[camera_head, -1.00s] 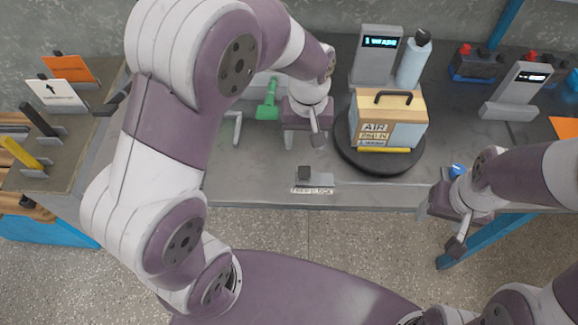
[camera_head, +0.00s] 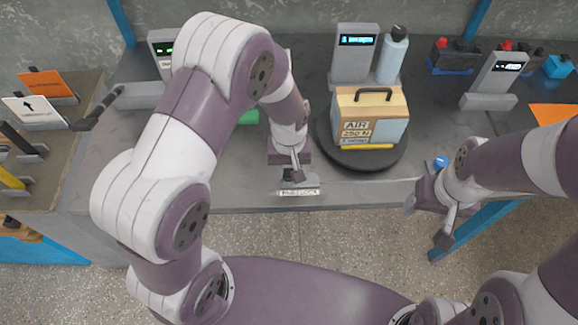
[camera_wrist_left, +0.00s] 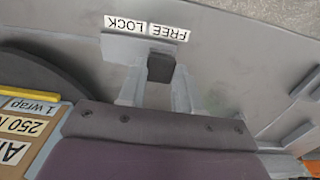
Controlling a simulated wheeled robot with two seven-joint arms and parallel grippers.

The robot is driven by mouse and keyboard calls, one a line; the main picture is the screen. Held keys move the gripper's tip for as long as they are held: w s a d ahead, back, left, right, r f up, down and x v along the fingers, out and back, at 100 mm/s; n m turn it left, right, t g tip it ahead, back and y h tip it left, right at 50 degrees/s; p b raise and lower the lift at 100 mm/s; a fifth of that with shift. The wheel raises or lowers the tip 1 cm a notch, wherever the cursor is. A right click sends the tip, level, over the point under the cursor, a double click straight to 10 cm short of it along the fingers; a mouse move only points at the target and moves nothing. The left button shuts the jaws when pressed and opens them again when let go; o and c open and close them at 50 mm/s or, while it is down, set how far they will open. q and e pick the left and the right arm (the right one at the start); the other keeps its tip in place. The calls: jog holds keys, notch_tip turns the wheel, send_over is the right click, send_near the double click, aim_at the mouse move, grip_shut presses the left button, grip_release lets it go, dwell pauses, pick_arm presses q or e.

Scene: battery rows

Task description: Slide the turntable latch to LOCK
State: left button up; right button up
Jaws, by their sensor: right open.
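The latch's dark knob (camera_wrist_left: 160,68) stands on a grey base by the table's front edge, beside a FREE/LOCK label (camera_head: 298,192). The label also shows upside down in the left wrist view (camera_wrist_left: 146,27); the knob is nearer the FREE word. My left gripper (camera_wrist_left: 158,82) is open, with one finger on each side of the knob; contact is unclear. In the head view my left gripper (camera_head: 292,174) hides most of the latch. The turntable (camera_head: 362,154) is a dark disc carrying a tan and blue box (camera_head: 368,117). My right gripper (camera_head: 428,216) is open and empty beyond the front edge.
A grey display unit (camera_head: 355,57) and a pale blue bottle (camera_head: 393,55) stand behind the turntable. A second display (camera_head: 494,82) stands at right. A small blue object (camera_head: 441,162) lies near my right arm. The front strip between latch and right arm is clear.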

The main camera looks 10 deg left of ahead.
aim_at(310, 180)
pick_arm(q)
grip_shut()
jog(key=d, duration=0.1)
jog(key=w+d, duration=0.1)
jog(key=d, duration=0.1)
jog(key=d+p, duration=0.1)
jog(key=d, duration=0.1)
jog(key=shift+w, duration=0.25)
jog(key=o, duration=0.6)
grip_release()
jog(key=o, duration=0.4)
jog(key=shift+d, duration=0.15)
notch_tip(310, 180, up, 13)
jog(key=shift+f, duration=0.15)
